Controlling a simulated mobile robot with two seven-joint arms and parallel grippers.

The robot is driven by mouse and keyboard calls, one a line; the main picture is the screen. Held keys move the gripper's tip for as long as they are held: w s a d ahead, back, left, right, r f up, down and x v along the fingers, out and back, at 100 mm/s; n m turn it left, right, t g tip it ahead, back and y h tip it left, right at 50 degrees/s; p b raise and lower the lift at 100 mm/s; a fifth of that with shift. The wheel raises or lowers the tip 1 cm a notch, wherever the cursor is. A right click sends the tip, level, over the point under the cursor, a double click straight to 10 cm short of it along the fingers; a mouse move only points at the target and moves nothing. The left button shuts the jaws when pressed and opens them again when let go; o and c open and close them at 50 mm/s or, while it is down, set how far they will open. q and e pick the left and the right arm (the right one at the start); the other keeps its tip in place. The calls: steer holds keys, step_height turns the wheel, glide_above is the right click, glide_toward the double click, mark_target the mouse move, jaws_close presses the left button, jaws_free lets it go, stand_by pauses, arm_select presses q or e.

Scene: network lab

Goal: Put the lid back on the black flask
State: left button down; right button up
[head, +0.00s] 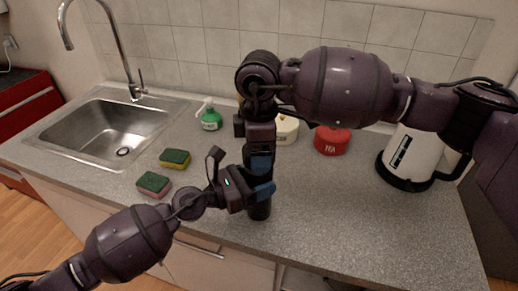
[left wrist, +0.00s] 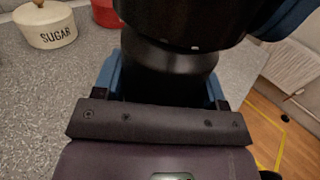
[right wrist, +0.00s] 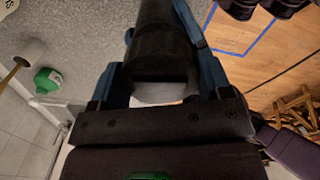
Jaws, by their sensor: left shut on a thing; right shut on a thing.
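The black flask (head: 260,209) stands upright near the counter's front edge. My left gripper (head: 262,189) is shut on its upper body from the left; the flask also shows between the blue fingers in the left wrist view (left wrist: 165,80). My right gripper (head: 261,161) points down directly above and is shut on a dark cylindrical piece, apparently the lid (right wrist: 165,65), seen between its fingers in the right wrist view. The lid lines up roughly with the flask. Fingers hide the joint, so I cannot tell whether the lid touches the flask or is seated.
Two sponges (head: 175,159) (head: 154,184) lie left of my grippers, near the sink (head: 115,125). A green soap bottle (head: 210,119), a cream sugar pot (left wrist: 45,25), a red tea tin (head: 331,141) and a kettle (head: 405,160) stand behind. The counter at front right is clear.

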steer(key=shift+m, duration=0.6)
steer(key=o, duration=0.9)
steer(key=shift+r, duration=2.3)
steer(key=shift+c, duration=0.4)
